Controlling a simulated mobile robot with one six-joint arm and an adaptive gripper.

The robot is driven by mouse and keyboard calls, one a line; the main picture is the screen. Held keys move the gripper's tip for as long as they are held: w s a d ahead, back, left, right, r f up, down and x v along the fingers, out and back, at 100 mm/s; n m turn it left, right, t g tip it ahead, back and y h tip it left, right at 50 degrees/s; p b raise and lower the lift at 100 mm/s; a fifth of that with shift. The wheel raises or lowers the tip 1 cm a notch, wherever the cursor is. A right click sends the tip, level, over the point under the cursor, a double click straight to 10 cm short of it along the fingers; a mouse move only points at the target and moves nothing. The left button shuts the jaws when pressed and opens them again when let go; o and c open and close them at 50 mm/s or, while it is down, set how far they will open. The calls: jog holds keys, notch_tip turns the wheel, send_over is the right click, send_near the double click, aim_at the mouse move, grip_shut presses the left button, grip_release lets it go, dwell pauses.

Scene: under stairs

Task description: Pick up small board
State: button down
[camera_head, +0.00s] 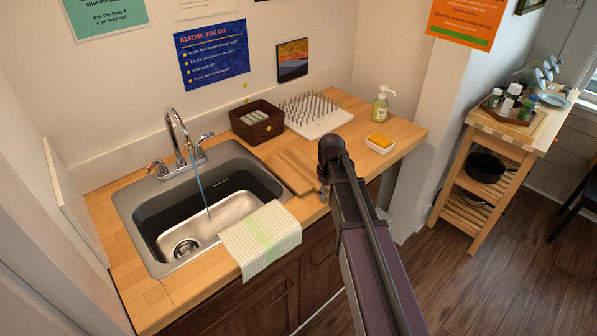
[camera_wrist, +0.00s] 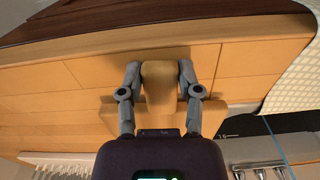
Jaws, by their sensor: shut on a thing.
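The small board (camera_head: 292,170) is plain light wood and lies flat at the right edge of the sink, on or just over the countertop. My gripper (camera_wrist: 158,72) has its two fingers on either side of the board's rounded handle (camera_wrist: 158,92) and is shut on it. The wider part of the board (camera_wrist: 213,116) shows behind the fingers in the wrist view. In the head view my arm hides most of the gripper and the handle end. I cannot tell whether the board is lifted.
The sink (camera_head: 225,212) is left of the board, with a checked towel (camera_head: 262,238) over its front rim. A brown basket (camera_head: 257,122), a spiked drying rack (camera_head: 318,118), a sponge dish (camera_head: 380,145) and a soap bottle (camera_head: 380,104) stand behind.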

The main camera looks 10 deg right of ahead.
jog(key=shift+r, duration=0.1)
dwell(0.3)
notch_tip(320, 180, up, 3)
jog(key=p, duration=0.3)
jog(key=shift+r+p, duration=0.15)
jog(key=shift+p, duration=0.15)
jog(key=s+r+p, duration=0.1)
jog(key=s, duration=1.5)
jog(key=shift+r, duration=0.25)
jog(key=c, duration=0.9)
grip_release()
grip_shut()
jog(key=shift+r+p, duration=0.15)
jog(key=shift+p, duration=0.25)
